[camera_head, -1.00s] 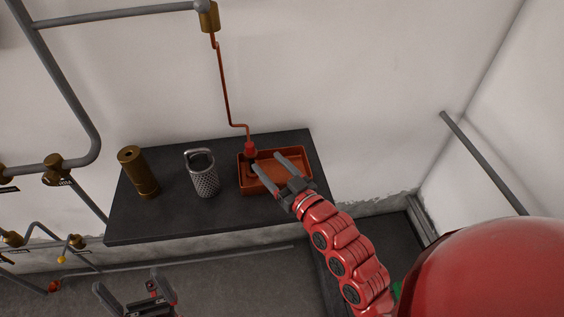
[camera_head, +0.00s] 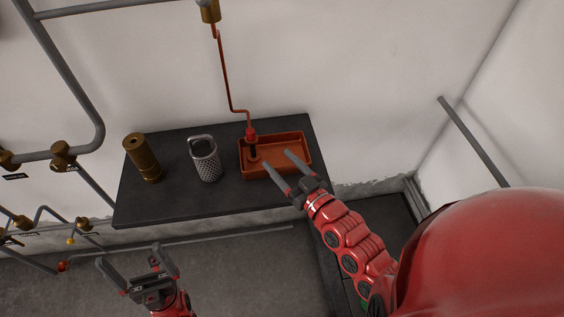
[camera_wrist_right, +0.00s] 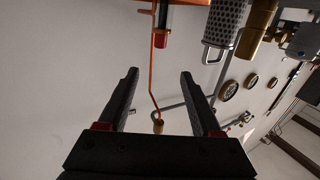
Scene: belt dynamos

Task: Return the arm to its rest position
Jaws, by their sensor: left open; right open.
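My right gripper (camera_head: 282,168) is open and empty, in front of and over the near right edge of the orange tray (camera_head: 296,137) on the dark shelf. In the right wrist view its two fingers (camera_wrist_right: 159,88) stand wide apart with nothing between them but the distant wall and pipe. My left gripper (camera_head: 137,262) is open and empty, low in front of the shelf at the bottom left. A red-tipped copper pipe (camera_head: 226,85) comes down the wall to the tray's back left corner, where a dark piece hangs below the red fitting (camera_head: 251,133).
The dark shelf (camera_head: 215,206) also holds a brass cylinder (camera_head: 143,158) at left and a perforated metal canister with a handle (camera_head: 207,165) in the middle. Grey pipes with brass valves (camera_head: 64,155) run along the left wall. The floor before the shelf is clear.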

